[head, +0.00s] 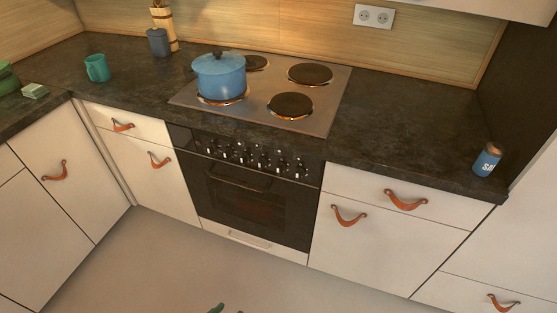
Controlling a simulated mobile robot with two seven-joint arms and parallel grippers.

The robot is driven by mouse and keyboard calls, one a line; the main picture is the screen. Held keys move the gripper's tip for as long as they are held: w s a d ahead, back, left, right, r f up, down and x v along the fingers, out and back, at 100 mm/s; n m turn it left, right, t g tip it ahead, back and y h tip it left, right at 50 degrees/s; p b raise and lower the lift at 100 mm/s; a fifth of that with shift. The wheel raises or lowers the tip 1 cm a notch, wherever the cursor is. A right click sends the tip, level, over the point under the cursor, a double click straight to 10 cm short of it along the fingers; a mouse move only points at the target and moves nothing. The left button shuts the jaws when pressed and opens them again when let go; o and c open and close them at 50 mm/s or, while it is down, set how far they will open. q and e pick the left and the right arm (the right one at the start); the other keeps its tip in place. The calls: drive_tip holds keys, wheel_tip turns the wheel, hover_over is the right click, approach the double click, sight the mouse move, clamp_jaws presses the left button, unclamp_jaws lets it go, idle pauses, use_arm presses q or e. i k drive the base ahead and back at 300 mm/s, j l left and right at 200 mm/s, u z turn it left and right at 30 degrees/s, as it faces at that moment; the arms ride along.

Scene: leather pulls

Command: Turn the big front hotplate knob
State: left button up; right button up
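A row of several small dark knobs with pale marks (254,159) runs along the front panel of the built-in oven (232,190), just under the worktop edge. The knobs are too small to read their settings, and I cannot tell which one belongs to the big front hotplate. Above them is the steel hob (248,112). Its front right hotplate (291,105) is bare and dark with an orange rim. A blue lidded pot (220,78) covers the front left hotplate, whose rim shows orange below it. Neither of my grippers is in view.
Two rear hotplates (310,74) are bare. A teal mug (97,68) and a dark utensil holder (158,42) stand left of the hob, a blue can (487,159) at the far right. Cabinets have leather pulls (405,200). The floor (200,255) before the oven looks clear.

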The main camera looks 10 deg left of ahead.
sight(245, 158)
drive_tip(key=i+j+z, duration=0.35)
drive_tip(key=j, duration=0.85)
drive_tip(key=j+z, duration=0.35)
drive_tip(key=j, duration=0.8)
drive_tip(key=j+z, duration=0.3)
drive_tip(key=j, duration=1)
